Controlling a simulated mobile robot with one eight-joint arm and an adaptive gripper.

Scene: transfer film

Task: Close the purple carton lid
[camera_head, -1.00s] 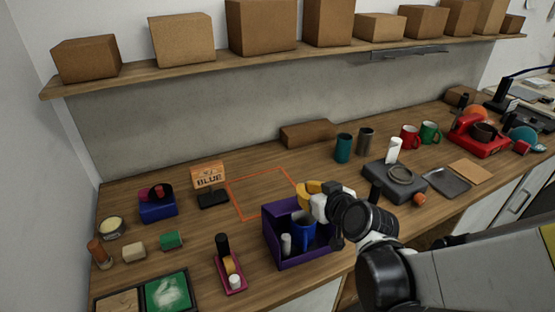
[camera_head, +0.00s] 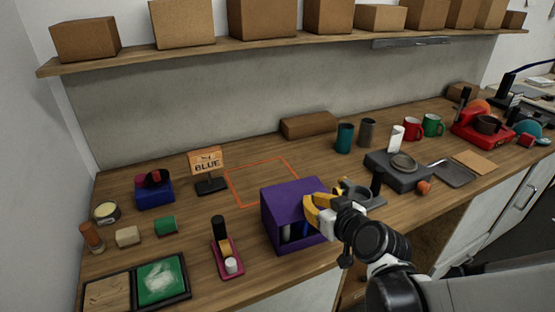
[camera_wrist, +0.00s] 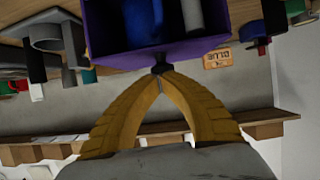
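The purple carton (camera_head: 281,212) stands near the table's front edge in the head view. Its purple lid (camera_head: 290,195) covers much of the top, with a dark gap at the front. A blue mug (camera_wrist: 142,20) and a white cylinder (camera_wrist: 191,14) show inside it in the wrist view. My gripper (camera_head: 311,212) has yellow fingers at the carton's right front. In the wrist view its fingertips (camera_wrist: 162,74) come together at a small dark knob (camera_wrist: 161,67) on the purple edge. Whether the lid touches the front wall is hidden.
A grey device (camera_head: 396,177) and several mugs stand to the right. The outlined area is clear.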

